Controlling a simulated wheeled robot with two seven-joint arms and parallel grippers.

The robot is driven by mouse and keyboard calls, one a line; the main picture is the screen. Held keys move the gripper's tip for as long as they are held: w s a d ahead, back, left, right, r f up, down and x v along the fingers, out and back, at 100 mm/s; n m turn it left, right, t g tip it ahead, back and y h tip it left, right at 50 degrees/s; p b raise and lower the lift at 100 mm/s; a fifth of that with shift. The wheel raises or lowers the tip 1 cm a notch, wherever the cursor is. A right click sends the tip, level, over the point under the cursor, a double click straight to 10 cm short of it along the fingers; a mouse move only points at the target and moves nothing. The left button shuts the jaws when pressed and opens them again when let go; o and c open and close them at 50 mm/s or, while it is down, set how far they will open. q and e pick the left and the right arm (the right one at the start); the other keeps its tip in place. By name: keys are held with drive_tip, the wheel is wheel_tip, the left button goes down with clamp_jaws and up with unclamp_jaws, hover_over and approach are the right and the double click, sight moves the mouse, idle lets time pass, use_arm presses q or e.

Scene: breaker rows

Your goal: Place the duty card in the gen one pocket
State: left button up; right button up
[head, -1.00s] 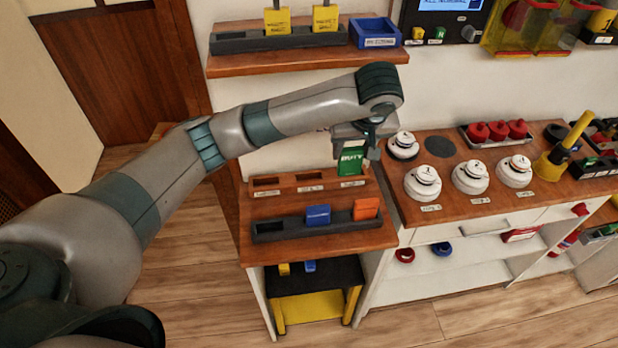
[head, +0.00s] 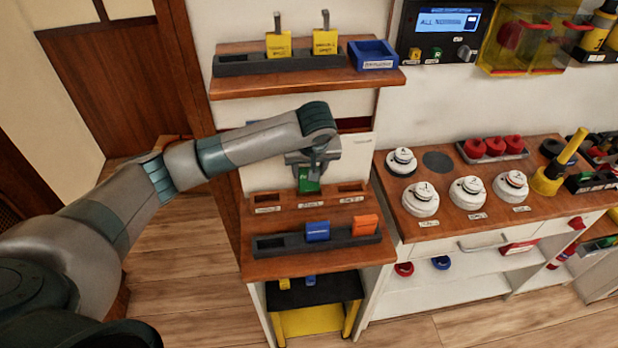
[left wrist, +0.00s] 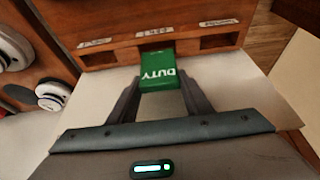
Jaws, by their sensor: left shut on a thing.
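The green duty card (head: 309,181) is in my left gripper (head: 311,168), which is shut on it. The card is at the middle pocket of a wooden three-pocket rack (head: 287,201). In the left wrist view the card (left wrist: 158,76) shows the word DUTY between the fingertips (left wrist: 160,88). Its far end overlaps the opening of the middle pocket (left wrist: 155,46); I cannot tell whether it is inside. The small labels on the rack are too blurred to read surely. The pockets on either side look empty. My right gripper is not in view.
In front of the rack, a dark holder (head: 284,243) carries a blue card (head: 317,231) and an orange card (head: 365,225). A shelf (head: 230,91) with yellow cards and a blue tray (head: 374,55) is above. White round detectors (head: 420,199) stand on the right-hand counter.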

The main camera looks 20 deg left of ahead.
sight(309, 190)
use_arm(q)
drive_tip(key=shift+f, duration=0.15)
wheel_tip(309, 190, down, 3)
drive_tip(key=shift+r+p, duration=0.2)
drive_tip(key=shift+p, duration=0.65)
drive_tip(key=shift+f, duration=0.55)
drive_tip(key=shift+f, duration=0.15)
